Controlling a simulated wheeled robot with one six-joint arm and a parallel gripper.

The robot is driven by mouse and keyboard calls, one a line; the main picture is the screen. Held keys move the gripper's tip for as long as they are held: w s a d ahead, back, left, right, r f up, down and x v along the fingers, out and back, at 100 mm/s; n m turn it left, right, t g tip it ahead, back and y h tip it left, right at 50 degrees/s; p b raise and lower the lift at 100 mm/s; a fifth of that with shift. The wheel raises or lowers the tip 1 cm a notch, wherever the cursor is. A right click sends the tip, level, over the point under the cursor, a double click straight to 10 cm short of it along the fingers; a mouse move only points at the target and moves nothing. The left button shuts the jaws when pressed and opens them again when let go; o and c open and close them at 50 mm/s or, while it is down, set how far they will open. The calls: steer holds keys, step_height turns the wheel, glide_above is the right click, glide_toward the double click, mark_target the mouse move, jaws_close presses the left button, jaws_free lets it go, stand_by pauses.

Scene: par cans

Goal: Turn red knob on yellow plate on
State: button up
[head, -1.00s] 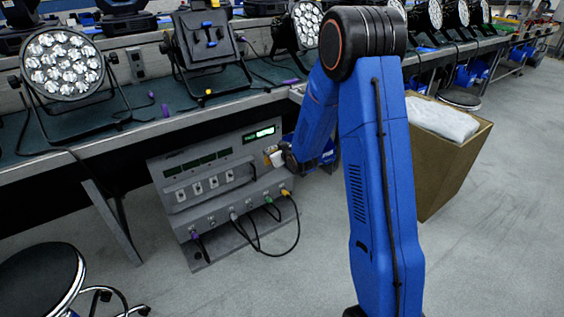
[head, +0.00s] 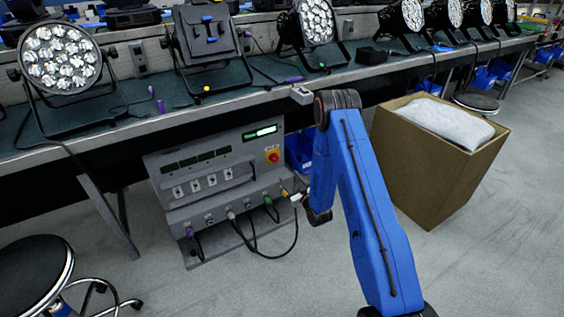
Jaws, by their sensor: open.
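The grey control box (head: 215,185) stands under the bench edge. The small red knob (head: 273,157) on its yellow plate (head: 271,149) is on the upper right of its front face, in full view. It is too small to tell which way the knob is turned. My gripper (head: 296,197) is open, below and to the right of the knob and apart from it. Its pale tips are near the cable plugs at the box's lower right, and I cannot tell whether they touch anything.
Several cables (head: 270,250) plug into the box's lower front and hang in loops. A brown bin (head: 420,170) stands to the right. The bench (head: 150,130) with stage lights runs above the box. A black stool (head: 35,275) is at the lower left.

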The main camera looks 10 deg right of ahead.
steer(key=f, duration=0.1)
glide_toward(275, 160)
steer(key=x, duration=0.8)
steer(key=shift+w, duration=0.3)
steer(key=shift+f, duration=0.1)
steer(key=c, duration=1.1)
steer(key=shift+o, duration=0.2)
